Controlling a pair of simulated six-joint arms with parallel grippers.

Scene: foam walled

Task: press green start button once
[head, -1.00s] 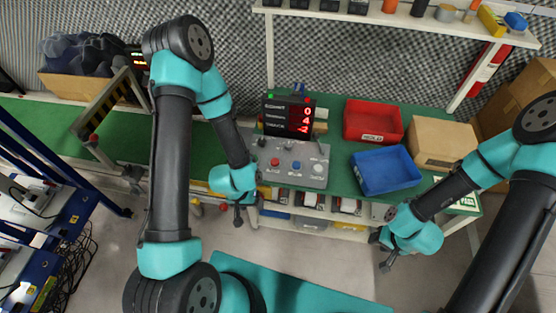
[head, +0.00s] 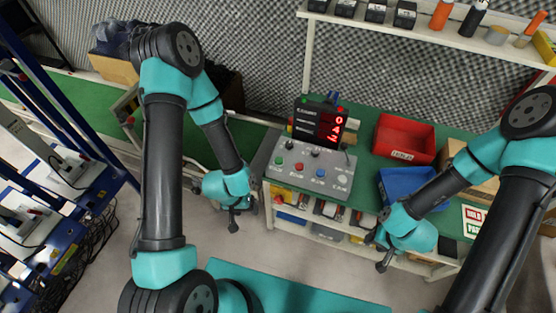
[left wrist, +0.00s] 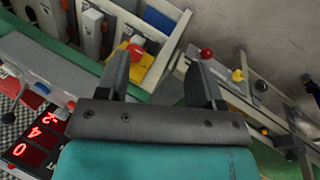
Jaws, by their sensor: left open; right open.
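A grey control panel (head: 325,182) sits on the green bench top in the head view. Its green button (head: 279,160) is at the left end of the button row, beside a red button (head: 299,166) and a blue button (head: 320,172). My left gripper (head: 237,222) is open and empty, apart from the panel, left of it and nearer the front. In the left wrist view its two fingers (left wrist: 160,80) are spread with nothing between them. My right gripper (head: 384,256) is open and empty in front of the bench, right of the panel.
A display (head: 319,122) with red digits stands behind the panel. A red bin (head: 404,138) and a blue bin (head: 408,186) are to the right. A shelf (head: 440,35) runs above the bench.

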